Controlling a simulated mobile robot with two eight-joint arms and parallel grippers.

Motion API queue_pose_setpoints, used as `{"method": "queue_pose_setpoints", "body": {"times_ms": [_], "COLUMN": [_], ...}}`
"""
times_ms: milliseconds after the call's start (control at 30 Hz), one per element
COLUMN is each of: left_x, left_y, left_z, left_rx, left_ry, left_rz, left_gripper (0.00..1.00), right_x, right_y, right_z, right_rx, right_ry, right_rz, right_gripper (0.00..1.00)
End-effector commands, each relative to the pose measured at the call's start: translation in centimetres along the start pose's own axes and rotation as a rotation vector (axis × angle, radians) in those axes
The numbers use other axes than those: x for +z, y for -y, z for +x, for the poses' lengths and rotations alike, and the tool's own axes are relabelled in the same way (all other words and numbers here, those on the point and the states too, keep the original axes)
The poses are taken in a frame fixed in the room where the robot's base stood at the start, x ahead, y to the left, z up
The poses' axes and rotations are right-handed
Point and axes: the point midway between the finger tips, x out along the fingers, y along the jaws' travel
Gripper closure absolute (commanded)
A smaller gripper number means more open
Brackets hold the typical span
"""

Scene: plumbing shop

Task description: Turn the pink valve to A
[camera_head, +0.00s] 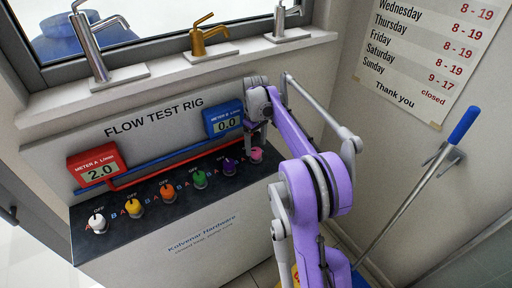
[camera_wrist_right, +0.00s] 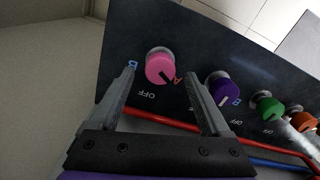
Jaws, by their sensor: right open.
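The pink valve (camera_head: 256,155) is the rightmost knob on the dark panel of the flow test rig. In the right wrist view, the pink knob (camera_wrist_right: 160,68) has B on its left, A on its lower right and OFF below. A dark pointer mark on it slants toward the lower right, on the A side. My right gripper (camera_wrist_right: 161,78) is open, with one finger on each side of the knob; I cannot tell whether they touch it. In the head view my right gripper (camera_head: 255,130) is above the panel's right end. My left gripper is not in view.
The purple valve (camera_wrist_right: 223,90) stands close beside the right finger. Green (camera_head: 199,180) and several other knobs continue leftward. Red and blue pipes run behind the knobs. Red meter A (camera_head: 97,168) reads 2.0; blue meter B (camera_head: 224,120) reads 0.0. Faucets stand on the sill above.

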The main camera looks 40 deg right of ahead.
Motion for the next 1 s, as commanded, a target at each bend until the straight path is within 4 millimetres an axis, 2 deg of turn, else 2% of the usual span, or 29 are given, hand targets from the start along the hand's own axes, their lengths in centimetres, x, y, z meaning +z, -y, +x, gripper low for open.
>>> {"method": "queue_pose_setpoints", "body": {"times_ms": [200, 433, 600, 1000], "left_x": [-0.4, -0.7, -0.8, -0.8], "left_y": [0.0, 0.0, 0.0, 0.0], "left_z": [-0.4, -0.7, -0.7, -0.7], "left_rx": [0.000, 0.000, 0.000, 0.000], "left_ry": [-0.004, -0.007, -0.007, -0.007], "left_rz": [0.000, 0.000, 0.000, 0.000], "left_gripper": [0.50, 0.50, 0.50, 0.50], "right_x": [0.0, 0.0, 0.0, 0.0], "right_y": [0.0, 0.0, 0.0, 0.0], "right_z": [-4.7, -8.2, -8.9, -8.9], "right_rx": [0.000, 0.000, 0.000, 0.000], "right_ry": [-0.001, 0.000, 0.000, 0.000], "right_rz": [0.000, 0.000, 0.000, 0.000], "right_gripper": [0.19, 0.19, 0.19, 0.19]}}
